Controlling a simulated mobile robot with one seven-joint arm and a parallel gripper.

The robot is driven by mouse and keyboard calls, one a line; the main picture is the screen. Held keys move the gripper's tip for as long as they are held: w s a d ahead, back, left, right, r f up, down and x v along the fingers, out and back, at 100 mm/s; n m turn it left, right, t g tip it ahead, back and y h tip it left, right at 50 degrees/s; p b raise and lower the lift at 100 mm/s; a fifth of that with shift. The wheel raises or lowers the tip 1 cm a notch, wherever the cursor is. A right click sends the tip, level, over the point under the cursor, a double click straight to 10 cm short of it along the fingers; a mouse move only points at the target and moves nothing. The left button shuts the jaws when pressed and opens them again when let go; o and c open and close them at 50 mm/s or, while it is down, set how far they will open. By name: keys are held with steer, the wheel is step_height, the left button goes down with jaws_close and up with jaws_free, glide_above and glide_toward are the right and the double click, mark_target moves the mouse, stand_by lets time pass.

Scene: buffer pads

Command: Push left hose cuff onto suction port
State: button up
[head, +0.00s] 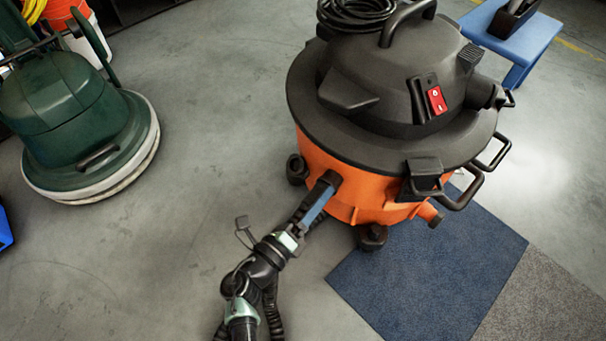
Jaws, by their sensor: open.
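The orange and black shop vacuum (345,180) stands right of centre. Its black suction port (327,181) sticks out low on the orange drum's front left. My gripper (318,203) is open right in front of the port, with a blue finger side reaching close to it. A black ribbed hose (273,312) runs up beside and under my arm toward the port. The dark hose end by my gripper (300,212) is mostly hidden, so I cannot tell whether the cuff touches or sits on the port.
A green floor machine (65,110) stands at left. A blue mat (430,270) and a grey mat (545,300) lie at lower right. A blue step stool (520,40) is at upper right. The concrete floor between the floor machine and the vacuum is clear.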

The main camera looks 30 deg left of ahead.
steer(key=s+a+p, duration=0.2)
steer(key=s+p, duration=0.3)
steer(key=s, duration=0.7)
steer(key=shift+s, duration=0.2)
steer(key=shift+s+a, duration=0.1)
